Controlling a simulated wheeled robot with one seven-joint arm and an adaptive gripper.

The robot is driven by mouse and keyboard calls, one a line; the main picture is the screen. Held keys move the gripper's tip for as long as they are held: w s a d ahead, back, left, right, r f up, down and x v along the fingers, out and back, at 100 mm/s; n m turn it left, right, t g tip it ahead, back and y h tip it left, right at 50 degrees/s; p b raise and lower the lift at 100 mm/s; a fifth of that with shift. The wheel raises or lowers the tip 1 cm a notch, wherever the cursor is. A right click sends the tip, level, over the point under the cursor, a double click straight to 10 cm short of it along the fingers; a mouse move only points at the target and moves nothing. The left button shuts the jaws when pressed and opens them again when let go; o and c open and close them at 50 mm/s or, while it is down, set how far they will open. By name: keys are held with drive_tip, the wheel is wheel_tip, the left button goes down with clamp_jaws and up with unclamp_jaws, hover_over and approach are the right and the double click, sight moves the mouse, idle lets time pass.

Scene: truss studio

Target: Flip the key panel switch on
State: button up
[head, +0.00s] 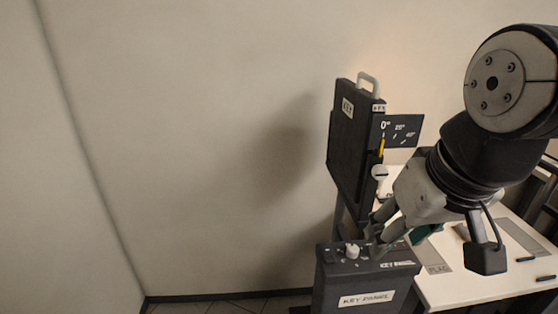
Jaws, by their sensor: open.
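The key panel (334,292) is a dark box at the bottom centre, with white "KEY PANEL" labels on its front and top. A small white knob or switch (352,251) stands up from the left part of its top face; its on or off position is too small to tell. My gripper (378,236) reaches down from the right, its fingers over the back of the top face, just right of the white knob. It is open, with nothing seen between the fingers. The fingers cover part of the top face, and I cannot tell whether they touch it.
A tall dark panel labelled "KEY" (345,140) with a light handle (369,82) stands behind the box. Beside it is an angle plate (406,130) with a yellow pointer (381,147). A white table (470,285) lies at right. The left side shows bare wall.

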drive_tip(key=w+f+g+p, duration=0.1)
drive_tip(key=w+f+g, duration=0.15)
drive_tip(key=w, duration=0.85)
drive_tip(key=g+p, duration=0.2)
hover_over(330, 258)
wheel_tip(330, 258, down, 11)
wheel_tip(330, 258, down, 14)
drive_tip(key=shift+r+p, duration=0.1)
drive_tip(key=shift+p, duration=0.7)
